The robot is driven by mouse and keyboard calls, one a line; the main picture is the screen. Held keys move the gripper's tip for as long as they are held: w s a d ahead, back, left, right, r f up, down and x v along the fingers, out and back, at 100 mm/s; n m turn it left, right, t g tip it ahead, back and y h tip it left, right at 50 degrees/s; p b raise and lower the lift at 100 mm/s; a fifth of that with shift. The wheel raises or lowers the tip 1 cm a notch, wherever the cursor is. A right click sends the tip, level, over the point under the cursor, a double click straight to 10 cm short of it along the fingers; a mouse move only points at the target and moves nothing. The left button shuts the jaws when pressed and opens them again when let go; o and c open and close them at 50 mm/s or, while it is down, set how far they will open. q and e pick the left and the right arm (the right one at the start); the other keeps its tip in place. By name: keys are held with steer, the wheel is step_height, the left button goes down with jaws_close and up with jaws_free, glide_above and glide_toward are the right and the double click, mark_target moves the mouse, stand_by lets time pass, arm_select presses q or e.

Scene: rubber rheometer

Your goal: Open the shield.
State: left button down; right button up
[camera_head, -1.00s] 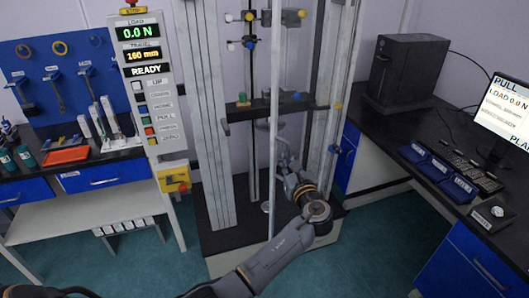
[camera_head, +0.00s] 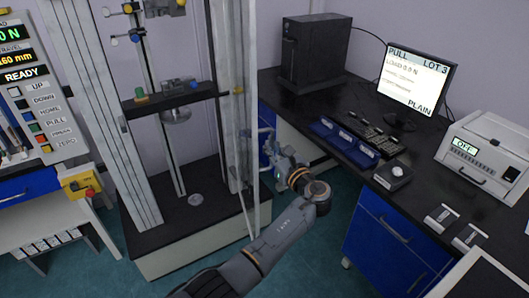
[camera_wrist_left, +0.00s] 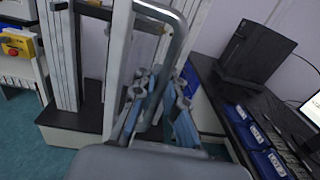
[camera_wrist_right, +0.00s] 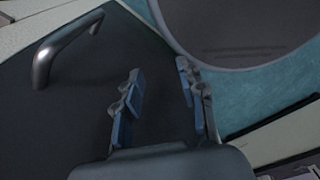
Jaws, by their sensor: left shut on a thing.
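The shield (camera_head: 253,120) of the test machine shows as a narrow, nearly edge-on panel with a pale frame at the machine's right side. In the left wrist view a curved grey metal handle (camera_wrist_left: 181,40) runs down from the top, and its lower part is hidden by the fingers. My left gripper (camera_head: 268,143) is at the shield's outer edge, shut on the handle; its fingers (camera_wrist_left: 160,88) stand on both sides of the bar. My right gripper (camera_wrist_right: 158,92) shows only in its wrist view, with its fingers apart and nothing between them.
The bench on the right carries a black computer case (camera_head: 312,55), a monitor (camera_head: 418,82), blue bins (camera_head: 345,143) and a white instrument (camera_head: 487,150). The machine's black base (camera_head: 160,222) is below. The right wrist view shows a metal bar handle (camera_wrist_right: 62,45) on a dark panel.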

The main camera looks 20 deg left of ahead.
arm_select(q)
steer(key=shift+w+d+f, duration=0.25)
steer(key=shift+d+f, duration=0.15)
steer(key=shift+d, duration=0.2)
arm_select(e)
steer(key=shift+s+f, duration=0.1)
steer(key=shift+f, duration=0.1)
steer(key=shift+d, duration=0.15)
arm_select(q)
steer(key=c, duration=1.4)
jaws_free()
steer(key=shift+d+r, duration=0.1)
steer(key=shift+r, duration=0.25)
arm_select(e)
steer(key=shift+s+d, duration=0.1)
steer(key=shift+d, duration=0.3)
